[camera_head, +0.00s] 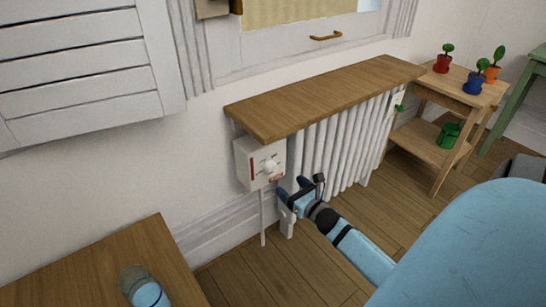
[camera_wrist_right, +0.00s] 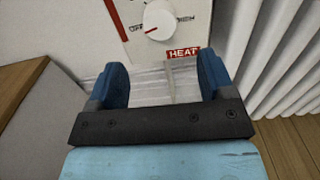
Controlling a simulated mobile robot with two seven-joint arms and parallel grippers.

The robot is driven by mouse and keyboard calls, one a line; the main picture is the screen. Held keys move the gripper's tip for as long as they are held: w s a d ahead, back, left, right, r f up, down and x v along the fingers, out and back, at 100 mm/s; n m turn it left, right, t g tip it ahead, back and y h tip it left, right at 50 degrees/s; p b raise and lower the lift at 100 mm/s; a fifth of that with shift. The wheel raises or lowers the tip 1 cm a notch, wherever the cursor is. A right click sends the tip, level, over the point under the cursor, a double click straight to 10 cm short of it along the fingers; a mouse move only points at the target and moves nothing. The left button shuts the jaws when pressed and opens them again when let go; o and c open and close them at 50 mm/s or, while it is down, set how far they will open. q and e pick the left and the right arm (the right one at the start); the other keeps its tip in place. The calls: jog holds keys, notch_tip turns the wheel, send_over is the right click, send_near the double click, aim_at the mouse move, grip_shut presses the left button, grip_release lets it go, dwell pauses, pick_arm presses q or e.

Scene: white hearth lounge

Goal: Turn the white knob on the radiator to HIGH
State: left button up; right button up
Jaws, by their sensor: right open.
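The white knob (camera_head: 270,166) is on the front of a white control box (camera_head: 245,158) beside the left end of the white radiator (camera_head: 335,150). In the right wrist view the knob (camera_wrist_right: 160,20) is at the top, cut by the frame edge. Its red mark points left and slightly down, toward the OFF side; the lettering on the right looks like HIGH. A red HEAT label (camera_wrist_right: 183,53) is below. My right gripper (camera_head: 294,186) is open and empty, below and right of the knob and apart from it. Its blue fingers (camera_wrist_right: 163,72) are spread below the dial. My left gripper is not in view.
A wooden shelf (camera_head: 320,95) overhangs the radiator and box. A white pipe (camera_head: 262,218) runs down from the box. A wooden table (camera_head: 125,260) with a glass (camera_head: 146,288) stands front left. A plant stand (camera_head: 462,92) is at right. Open floor lies before the radiator.

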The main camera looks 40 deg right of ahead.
aim_at(274, 171)
jog(key=w+b, duration=0.1)
jog(key=w, duration=0.5)
jog(key=w+d+b, duration=0.1)
jog(key=w, duration=0.2)
jog(key=shift+f+b, duration=0.1)
jog(key=shift+b, duration=0.25)
jog(key=shift+w, duration=0.3)
jog(key=c, duration=0.9)
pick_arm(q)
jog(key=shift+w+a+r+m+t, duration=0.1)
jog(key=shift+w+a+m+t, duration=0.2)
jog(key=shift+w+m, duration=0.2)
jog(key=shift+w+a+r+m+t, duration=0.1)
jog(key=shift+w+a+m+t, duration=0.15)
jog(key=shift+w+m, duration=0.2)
